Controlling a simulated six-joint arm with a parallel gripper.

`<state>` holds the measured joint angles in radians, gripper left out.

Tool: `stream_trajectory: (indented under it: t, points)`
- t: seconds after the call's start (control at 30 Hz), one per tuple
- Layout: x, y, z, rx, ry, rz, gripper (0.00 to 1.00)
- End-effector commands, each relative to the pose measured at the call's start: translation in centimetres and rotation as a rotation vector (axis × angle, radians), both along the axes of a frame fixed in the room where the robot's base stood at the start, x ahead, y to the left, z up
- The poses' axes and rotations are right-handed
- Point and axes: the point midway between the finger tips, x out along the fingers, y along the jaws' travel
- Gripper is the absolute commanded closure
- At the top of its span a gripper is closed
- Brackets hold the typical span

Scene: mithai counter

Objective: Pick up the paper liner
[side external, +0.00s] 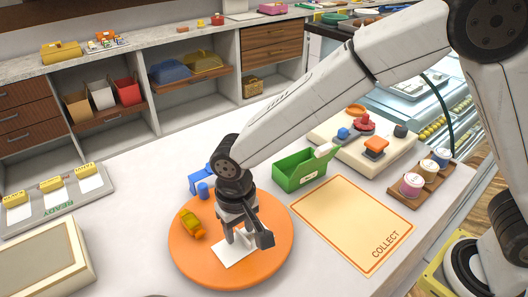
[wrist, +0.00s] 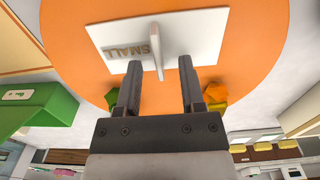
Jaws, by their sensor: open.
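The paper liner appears to be the white flat piece marked SMALL (wrist: 195,38) with a thin upright tab. In the side view the white piece (side external: 232,254) lies on the orange round board (side external: 275,262), partly hidden by my gripper (side external: 239,237). In the wrist view my gripper (wrist: 159,76) is open, with one finger on each side of the tab's line. The tab stands between the fingers with gaps on both sides, and neither finger visibly touches it. I cannot tell the exact height of the fingertips over the white piece.
A yellow-orange piece (side external: 191,223) lies on the board left of my gripper. A blue object (side external: 200,181) stands at the board's back edge. A green box (side external: 302,170) and a COLLECT mat (side external: 340,205) are to the right. A READY tray (side external: 62,203) is at far left.

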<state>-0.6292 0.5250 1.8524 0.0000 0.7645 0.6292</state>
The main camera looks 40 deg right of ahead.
Motion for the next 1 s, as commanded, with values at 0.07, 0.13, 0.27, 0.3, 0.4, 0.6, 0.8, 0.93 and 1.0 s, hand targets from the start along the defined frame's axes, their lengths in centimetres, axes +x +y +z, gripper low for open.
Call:
stream_trajectory:
  t: [0.07,0.13,0.27,0.3,0.4,0.6,0.8,0.93,1.0]
  points:
    - [0.0,0.0,0.0,0.000,0.000,0.000,0.50]
    - [0.0,0.0,0.0,0.000,0.000,0.000,0.69]
    - [0.0,0.0,0.0,0.000,0.000,0.000,1.00]
    - [0.0,0.0,0.0,0.000,0.000,0.000,1.00]
    - [0.0,0.0,0.0,0.000,0.000,0.000,1.00]
    - [0.0,0.0,0.0,0.000,0.000,0.000,1.00]
    - [0.0,0.0,0.4,0.001,-0.001,0.000,1.00]
    - [0.0,0.0,1.1,0.002,-0.002,0.000,1.00]
    - [0.0,0.0,1.8,0.002,-0.002,0.000,1.00]
